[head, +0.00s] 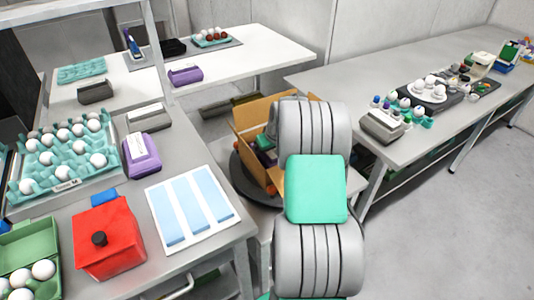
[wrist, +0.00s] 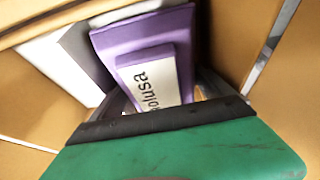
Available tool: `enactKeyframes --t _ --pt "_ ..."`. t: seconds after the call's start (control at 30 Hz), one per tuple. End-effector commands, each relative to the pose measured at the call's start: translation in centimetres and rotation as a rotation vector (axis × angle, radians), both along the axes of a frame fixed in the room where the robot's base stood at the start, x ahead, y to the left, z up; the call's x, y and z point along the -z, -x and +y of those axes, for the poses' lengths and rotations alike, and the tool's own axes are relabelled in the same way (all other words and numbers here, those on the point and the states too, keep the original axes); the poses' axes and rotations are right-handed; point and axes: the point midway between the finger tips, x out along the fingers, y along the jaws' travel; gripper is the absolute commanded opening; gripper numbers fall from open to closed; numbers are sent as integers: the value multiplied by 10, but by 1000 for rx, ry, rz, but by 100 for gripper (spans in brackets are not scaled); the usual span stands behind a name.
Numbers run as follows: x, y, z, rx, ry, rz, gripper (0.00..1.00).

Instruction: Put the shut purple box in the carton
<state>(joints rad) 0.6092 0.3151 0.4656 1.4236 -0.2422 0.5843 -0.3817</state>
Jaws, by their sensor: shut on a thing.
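A purple box (wrist: 135,42) with a pale label shows in the wrist view; it looks shut. My gripper (wrist: 150,78) is shut on it, with dark fingers at either side of it. Brown carton walls (wrist: 275,45) surround it, so it is down inside or just over the carton. In the head view the open carton (head: 250,114) stands beyond the left table, and my arm hides its right part and my gripper. Another purple box (head: 141,155) lies on the left table, and one more (head: 185,76) lies on the back table.
A pale grey and white item (wrist: 55,62) lies beside the held box in the wrist view. Green, purple and blue items show in the carton in the head view. A red box (head: 108,240), a blue-striped white panel (head: 190,207) and egg trays (head: 40,170) crowd the left table.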

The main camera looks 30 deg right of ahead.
Motion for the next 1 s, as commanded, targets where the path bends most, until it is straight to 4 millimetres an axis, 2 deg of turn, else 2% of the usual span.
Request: enactKeyframes --t 0.67,0.7,0.8,1.0 --pt "9 -1 -1 -1 1 -3 55" --pt "9 -1 -1 -1 1 -3 92" --pt "9 -1 -1 -1 1 -2 100" --pt "10 0 0 0 0 1 100"
